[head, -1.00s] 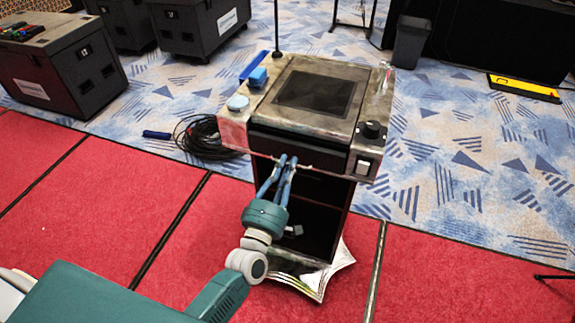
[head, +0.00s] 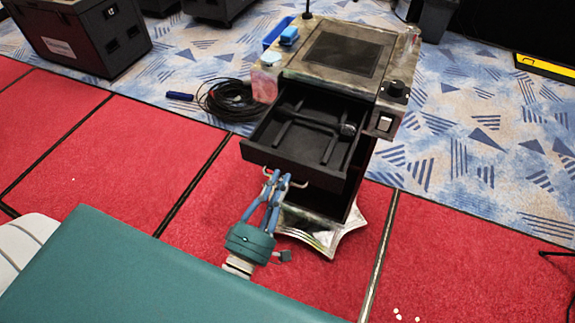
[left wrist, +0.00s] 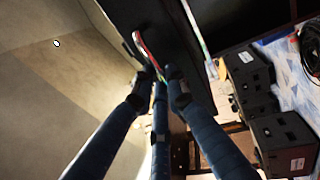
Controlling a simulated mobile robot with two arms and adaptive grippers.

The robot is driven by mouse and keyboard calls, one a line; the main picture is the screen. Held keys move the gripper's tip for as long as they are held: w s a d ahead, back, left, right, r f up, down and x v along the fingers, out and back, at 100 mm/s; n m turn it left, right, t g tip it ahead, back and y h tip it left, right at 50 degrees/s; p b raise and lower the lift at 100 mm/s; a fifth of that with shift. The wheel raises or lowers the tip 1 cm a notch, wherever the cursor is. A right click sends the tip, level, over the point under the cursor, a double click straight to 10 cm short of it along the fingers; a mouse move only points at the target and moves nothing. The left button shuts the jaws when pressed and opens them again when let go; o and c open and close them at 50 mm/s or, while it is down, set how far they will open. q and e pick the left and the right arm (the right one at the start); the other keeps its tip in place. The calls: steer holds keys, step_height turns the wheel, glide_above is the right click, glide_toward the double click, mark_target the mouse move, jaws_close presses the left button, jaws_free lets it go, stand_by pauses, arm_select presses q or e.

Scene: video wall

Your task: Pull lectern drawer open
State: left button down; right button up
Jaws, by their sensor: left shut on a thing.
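The lectern (head: 372,92) stands at the centre of the head view, with a flat dark panel in its top. Its black drawer (head: 268,157) is pulled well out toward me, and dark dividers show inside. A thin metal handle (head: 302,184) runs along the lower drawer front; in the left wrist view the handle (left wrist: 150,52) shows as a bright bar by the fingers. My left gripper (head: 276,178) is shut on the handle, just in front of the drawer. My right gripper is not in view.
Small blue and white items (head: 289,36) lie on the lectern top. A coiled black cable (head: 228,100) lies on the carpet left of it. Black cases (head: 80,35) stand at the back left. Red floor panels around the lectern base are mostly clear.

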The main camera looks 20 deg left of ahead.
arm_select(q)
steer(key=shift+s+f, duration=0.1)
steer(key=shift+s, duration=1.65)
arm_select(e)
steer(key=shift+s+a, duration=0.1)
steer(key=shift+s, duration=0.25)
arm_select(q)
steer(key=c, duration=1.7)
jaws_free()
steer(key=shift+c, duration=0.2)
steer(key=s+f, duration=0.2)
steer(key=s, duration=0.9)
steer(key=shift+s+a, duration=0.2)
steer(key=shift+s, duration=0.2)
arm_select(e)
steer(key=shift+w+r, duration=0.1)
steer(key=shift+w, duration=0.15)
